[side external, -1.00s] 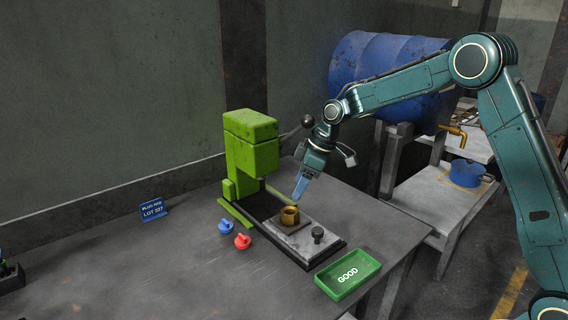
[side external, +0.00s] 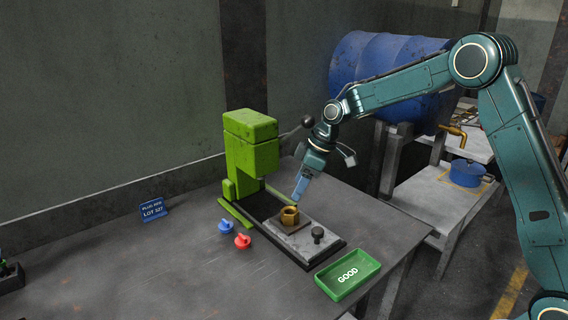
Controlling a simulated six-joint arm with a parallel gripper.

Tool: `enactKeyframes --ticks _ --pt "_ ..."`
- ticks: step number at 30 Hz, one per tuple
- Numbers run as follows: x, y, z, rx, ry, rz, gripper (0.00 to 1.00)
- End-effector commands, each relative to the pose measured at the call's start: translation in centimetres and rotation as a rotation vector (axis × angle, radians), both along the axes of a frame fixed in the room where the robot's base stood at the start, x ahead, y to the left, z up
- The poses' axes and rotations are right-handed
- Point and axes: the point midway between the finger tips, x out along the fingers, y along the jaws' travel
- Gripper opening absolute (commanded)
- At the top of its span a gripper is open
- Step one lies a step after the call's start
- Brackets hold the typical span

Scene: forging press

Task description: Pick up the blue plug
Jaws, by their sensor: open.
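The blue plug (side external: 225,227) lies on the grey table, left of the green press. A red plug (side external: 242,241) lies close beside it, to its lower right. My gripper (side external: 298,197) is open and points down, just above the brass fitting (side external: 289,215) on the press's base plate. It is well to the right of the blue plug, with the press base between them. Nothing shows between its fingers, though they are small in this view.
The green press (side external: 250,155) with its dark-knobbed lever stands behind the plugs. A green tray marked GOOD (side external: 347,276) sits at the table's right edge. A blue lot sign (side external: 153,209) stands at the back left.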

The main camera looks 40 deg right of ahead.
Motion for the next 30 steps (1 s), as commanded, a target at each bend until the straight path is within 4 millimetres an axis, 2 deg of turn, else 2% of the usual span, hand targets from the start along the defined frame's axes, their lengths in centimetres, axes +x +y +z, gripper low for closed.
enactKeyframes --ticks 17,22,30 --pt "0.2 0.4 -0.1 0.002 -0.004 -0.003 0.64" --pt "1.9 3.0 -0.4 0.023 -0.038 -0.037 0.64" --pt "5.3 9.7 -0.8 0.092 -0.122 -0.125 0.64"
